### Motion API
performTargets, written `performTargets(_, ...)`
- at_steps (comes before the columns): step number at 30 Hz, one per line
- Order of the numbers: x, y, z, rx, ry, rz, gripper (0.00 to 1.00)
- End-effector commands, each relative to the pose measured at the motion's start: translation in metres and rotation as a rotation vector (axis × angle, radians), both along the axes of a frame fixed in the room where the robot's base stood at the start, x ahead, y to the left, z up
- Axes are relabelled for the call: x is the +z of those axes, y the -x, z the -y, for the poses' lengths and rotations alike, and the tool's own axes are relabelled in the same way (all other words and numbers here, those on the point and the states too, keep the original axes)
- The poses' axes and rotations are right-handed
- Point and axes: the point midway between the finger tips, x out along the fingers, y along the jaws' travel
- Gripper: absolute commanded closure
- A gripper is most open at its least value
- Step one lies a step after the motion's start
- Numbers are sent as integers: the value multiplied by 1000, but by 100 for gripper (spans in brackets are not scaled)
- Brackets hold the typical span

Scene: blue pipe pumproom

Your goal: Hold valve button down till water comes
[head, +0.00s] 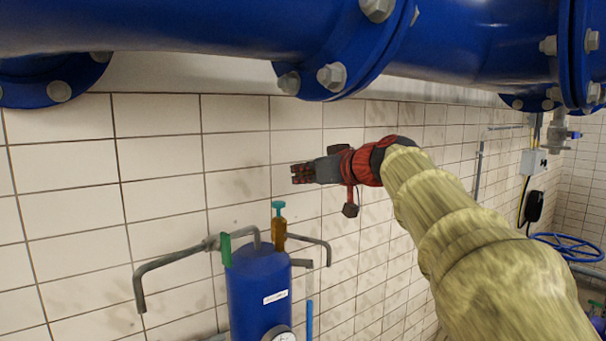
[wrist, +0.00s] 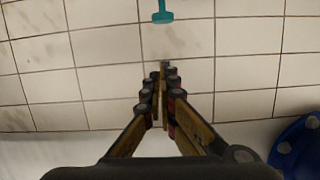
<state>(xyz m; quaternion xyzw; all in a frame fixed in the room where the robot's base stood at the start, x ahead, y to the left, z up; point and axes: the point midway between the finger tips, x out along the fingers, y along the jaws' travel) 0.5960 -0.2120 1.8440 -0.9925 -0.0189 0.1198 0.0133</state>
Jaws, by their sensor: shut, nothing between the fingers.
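A blue tank (head: 258,290) stands against the tiled wall. On top of it is a brass valve (head: 279,232) with a teal button-like cap (head: 278,205), the likely valve button. The teal cap also shows at the top edge of the wrist view (wrist: 162,16). My gripper (head: 297,173) is shut and empty, above and slightly right of the cap in the head view, apart from it. In the wrist view the closed fingertips (wrist: 164,68) point toward the wall, with a gap to the cap. No water is visible.
Large blue pipes (head: 180,25) with bolted flanges run overhead, close above my arm. Grey bent pipes (head: 165,262) and a green lever (head: 226,250) stand left of the valve. A gauge (head: 284,336) sits low on the tank. The wall (head: 160,155) around my gripper is clear.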

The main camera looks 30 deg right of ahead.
Motion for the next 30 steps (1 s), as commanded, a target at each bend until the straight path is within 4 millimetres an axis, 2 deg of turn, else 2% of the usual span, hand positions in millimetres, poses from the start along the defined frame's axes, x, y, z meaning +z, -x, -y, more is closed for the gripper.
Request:
performTargets(3, -4, -25, -2, 3, -4, -3, 100)
performTargets(10, -14, -67, -4, 2, -2, -2, 100)
performTargets(12, -28, -65, -4, 0, -3, -3, 100)
performTargets(18, -49, -64, -4, 0, -2, -1, 100)
performTargets(30, -55, -64, -4, 0, 0, 0, 100)
